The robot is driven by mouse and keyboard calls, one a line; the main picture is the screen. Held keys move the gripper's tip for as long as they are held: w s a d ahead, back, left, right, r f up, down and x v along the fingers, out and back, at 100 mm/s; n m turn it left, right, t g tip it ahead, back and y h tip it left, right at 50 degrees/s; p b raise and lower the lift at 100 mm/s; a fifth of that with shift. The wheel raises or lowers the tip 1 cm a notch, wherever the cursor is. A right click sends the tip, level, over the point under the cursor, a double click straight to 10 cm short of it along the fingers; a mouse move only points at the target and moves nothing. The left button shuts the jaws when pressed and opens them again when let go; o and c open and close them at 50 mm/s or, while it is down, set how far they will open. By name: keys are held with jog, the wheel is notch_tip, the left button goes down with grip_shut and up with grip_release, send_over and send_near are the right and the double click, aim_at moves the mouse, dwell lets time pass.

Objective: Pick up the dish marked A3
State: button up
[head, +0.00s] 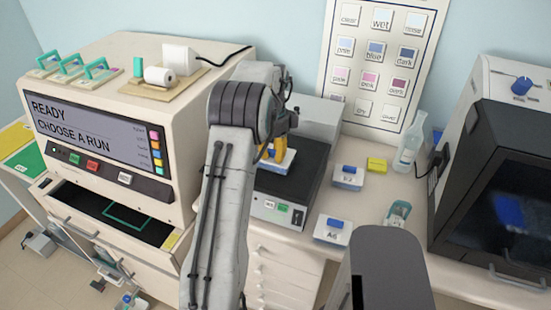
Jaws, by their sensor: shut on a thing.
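My gripper (279,148), with yellow fingers, is over the black-topped device (294,187) in the middle of the counter, partly hidden behind my arm. It is shut on a white dish with blue on it (283,164); the mark on this dish cannot be read. I cannot tell whether the dish touches the black top or is held just above it. A second white dish with a blue top (347,178) stands to the right, its mark too small to read surely. A third such dish, marked A6 (332,231), stands nearer the front.
A yellow block (377,165), a glass bottle (408,150) and a small green-and-clear item (398,213) stand on the right of the counter. A dark-fronted cabinet (495,190) is at far right. A staining machine (110,125) with an open drawer is at left.

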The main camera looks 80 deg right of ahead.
grip_shut()
jog(key=shift+r, duration=0.1)
